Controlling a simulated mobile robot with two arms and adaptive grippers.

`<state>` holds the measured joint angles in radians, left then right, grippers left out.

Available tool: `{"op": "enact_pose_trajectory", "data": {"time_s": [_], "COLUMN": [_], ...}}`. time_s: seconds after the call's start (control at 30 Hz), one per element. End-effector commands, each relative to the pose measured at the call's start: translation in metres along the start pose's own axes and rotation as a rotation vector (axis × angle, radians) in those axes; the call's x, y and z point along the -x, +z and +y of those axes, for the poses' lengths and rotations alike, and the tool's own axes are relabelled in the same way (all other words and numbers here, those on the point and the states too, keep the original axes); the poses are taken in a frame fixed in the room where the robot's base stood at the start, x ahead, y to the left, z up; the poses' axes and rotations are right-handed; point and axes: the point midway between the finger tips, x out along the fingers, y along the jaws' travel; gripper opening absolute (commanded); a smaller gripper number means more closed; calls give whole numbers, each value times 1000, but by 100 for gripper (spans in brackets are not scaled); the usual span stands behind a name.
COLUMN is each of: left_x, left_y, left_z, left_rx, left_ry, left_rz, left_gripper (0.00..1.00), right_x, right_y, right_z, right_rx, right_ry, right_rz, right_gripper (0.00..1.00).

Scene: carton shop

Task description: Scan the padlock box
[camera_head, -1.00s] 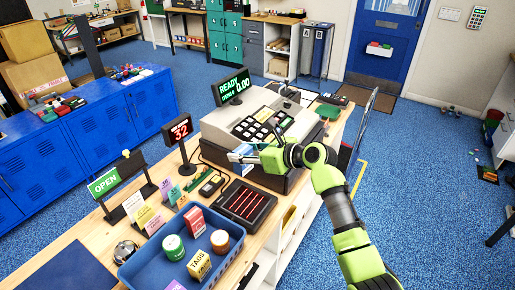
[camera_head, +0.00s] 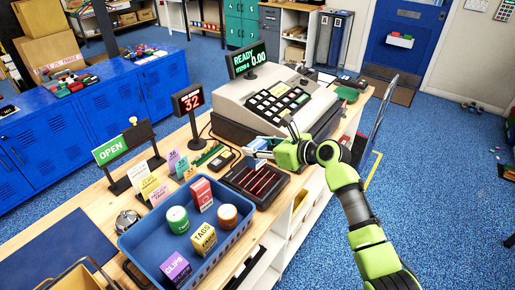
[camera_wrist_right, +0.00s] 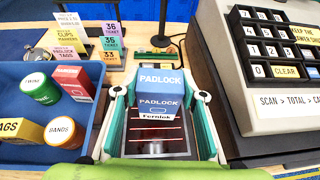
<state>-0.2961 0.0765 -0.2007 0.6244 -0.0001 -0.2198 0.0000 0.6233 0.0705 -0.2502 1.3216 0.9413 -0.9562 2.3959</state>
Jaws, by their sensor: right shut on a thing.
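The padlock box (camera_head: 258,146) is a small blue and white carton. My right gripper (camera_head: 272,152) is shut on it, and in the right wrist view the box (camera_wrist_right: 160,82) sits between the two green and white fingers with its PADLOCK lettering showing. The scanner (camera_head: 252,187) is a dark flat unit with glowing red lines on the counter. The box is over the scanner's far part, and I cannot tell how large the gap is. In the right wrist view the scanner (camera_wrist_right: 157,146) lies below the box. My left gripper is not in view.
The cash register (camera_head: 273,107) stands close behind the gripper; its display (camera_head: 250,60) reads READY, 0.00. A blue tray (camera_head: 186,236) of goods is in front at the left. The ticket display (camera_head: 188,101), reading 32, and card stands (camera_head: 157,187) crowd the left side.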

Motion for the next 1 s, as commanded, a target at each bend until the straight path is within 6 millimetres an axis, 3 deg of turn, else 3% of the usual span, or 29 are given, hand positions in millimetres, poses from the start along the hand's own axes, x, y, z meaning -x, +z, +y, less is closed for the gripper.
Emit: {"op": "enact_pose_trajectory", "data": {"time_s": [0.03,0.1,0.37,0.87,1.0], "left_x": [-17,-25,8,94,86], "left_y": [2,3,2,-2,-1], "left_z": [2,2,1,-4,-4], "left_rx": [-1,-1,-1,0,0], "left_ry": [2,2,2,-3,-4], "left_rz": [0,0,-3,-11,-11], "left_gripper": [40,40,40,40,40], "right_x": [-5,-7,4,32,37], "right_y": [-12,-17,10,78,92], "right_z": [-1,-1,0,0,-1], "right_rx": [2,3,0,0,4], "right_ry": [-1,-1,-1,0,-1], "right_rz": [-3,-3,-3,-3,-5], "right_gripper": [11,11,11,11,11]}}
